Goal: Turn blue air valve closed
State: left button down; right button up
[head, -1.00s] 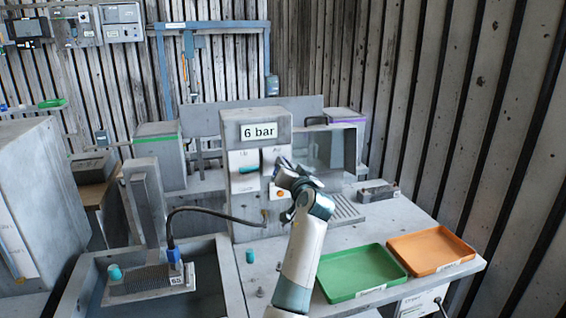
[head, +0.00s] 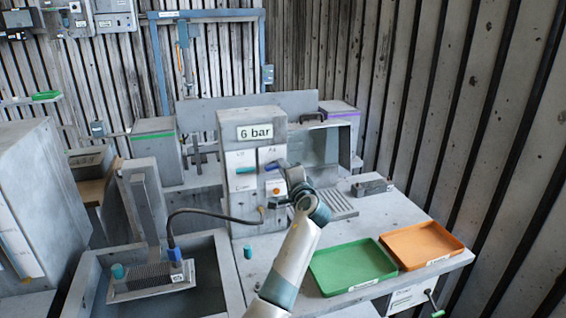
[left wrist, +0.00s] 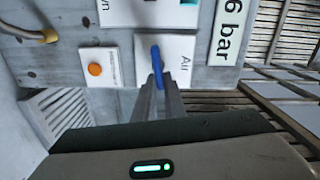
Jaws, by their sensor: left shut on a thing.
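The blue air valve handle (left wrist: 157,67) sits on a white plate marked "Air" (left wrist: 184,62) in the left wrist view. It lies nearly along the reading direction of that label, so about level on the panel. In the head view the handle (head: 272,166) shows just left of my gripper and is partly hidden. My left gripper (left wrist: 160,92) is shut on the handle, with its fingers at the handle's lower end in the wrist view. My right gripper is not in view.
An orange button (left wrist: 95,69) sits beside the valve plate. A "6 bar" sign (head: 261,132) is above it. A teal handle (head: 245,170) is left of the valve. A black hose (head: 215,211) runs to the basin. Green (head: 352,267) and orange (head: 422,245) trays lie at right.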

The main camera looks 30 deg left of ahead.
pick_arm(q)
jog(key=shift+f+m+p, duration=0.1)
jog(key=shift+m+p, duration=0.4)
jog(key=shift+m, duration=0.4)
jog(key=c, duration=1.8)
grip_release()
jog(key=shift+f, duration=0.1)
jog(key=b+v, duration=0.6)
jog(key=v, duration=1.1)
jog(key=shift+d, duration=0.2)
